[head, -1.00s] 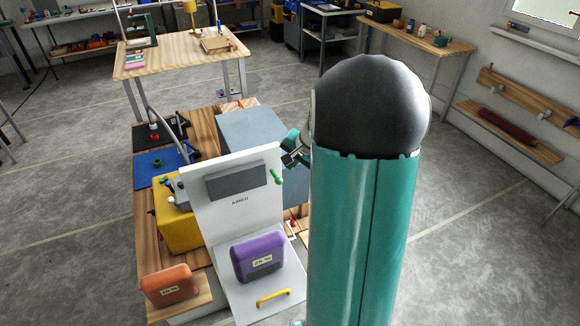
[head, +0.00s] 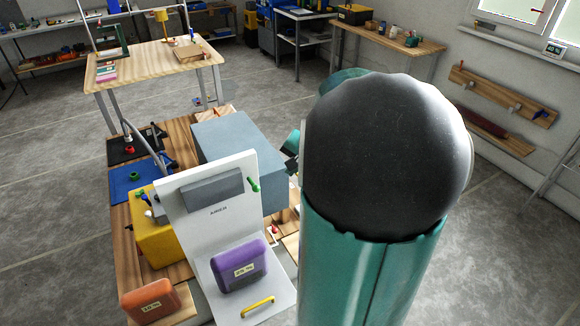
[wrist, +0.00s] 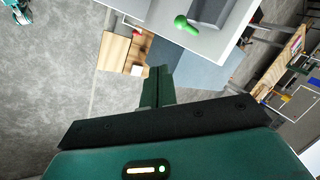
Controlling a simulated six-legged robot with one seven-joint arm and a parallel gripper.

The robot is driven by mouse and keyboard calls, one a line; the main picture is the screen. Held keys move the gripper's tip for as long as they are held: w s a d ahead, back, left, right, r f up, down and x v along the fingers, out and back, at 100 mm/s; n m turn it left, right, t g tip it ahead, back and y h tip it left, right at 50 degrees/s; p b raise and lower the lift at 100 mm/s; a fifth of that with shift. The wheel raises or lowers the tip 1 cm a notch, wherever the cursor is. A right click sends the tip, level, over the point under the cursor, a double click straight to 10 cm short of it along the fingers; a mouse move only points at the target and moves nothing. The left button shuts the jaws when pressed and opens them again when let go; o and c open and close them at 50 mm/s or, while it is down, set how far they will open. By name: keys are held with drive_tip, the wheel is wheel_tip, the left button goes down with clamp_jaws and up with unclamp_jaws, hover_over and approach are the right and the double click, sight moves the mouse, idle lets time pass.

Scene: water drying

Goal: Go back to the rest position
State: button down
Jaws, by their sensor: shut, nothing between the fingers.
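My gripper (wrist: 157,88) shows in the wrist view with its dark green fingers together and nothing between them. It is held in the air, pointing toward the wooden bench top and the grey box (wrist: 190,75). In the head view my teal arm with its dark rounded joint fills the right of centre and hides the fingers. A white panel (head: 213,185) stands left of the arm, with a green handle (head: 253,184) on its right edge. The handle also shows in the wrist view (wrist: 185,24), apart from my fingers.
A purple case (head: 239,266) rests on the panel's base behind a yellow handle (head: 257,307). An orange case (head: 152,301) lies at front left. A yellow box (head: 152,235) and a blue mat (head: 138,180) are further back. Grey floor (head: 500,230) is open on the right.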

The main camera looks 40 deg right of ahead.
idle(0.4)
drive_tip(key=s+a+r+n, duration=0.3)
drive_tip(key=a+n, duration=0.1)
drive_tip(key=a, duration=0.6)
drive_tip(key=s+a+r+n, duration=0.3)
drive_tip(key=a+n, duration=0.2)
drive_tip(key=a, duration=0.5)
drive_tip(key=s+a+r+n, duration=0.2)
drive_tip(key=s+a+n, duration=0.1)
drive_tip(key=a, duration=0.6)
drive_tip(key=shift+s+a+r+n+h, duration=0.25)
drive_tip(key=shift+a+r+n+h, duration=0.15)
drive_tip(key=shift+n, duration=0.3)
drive_tip(key=shift+d, duration=0.1)
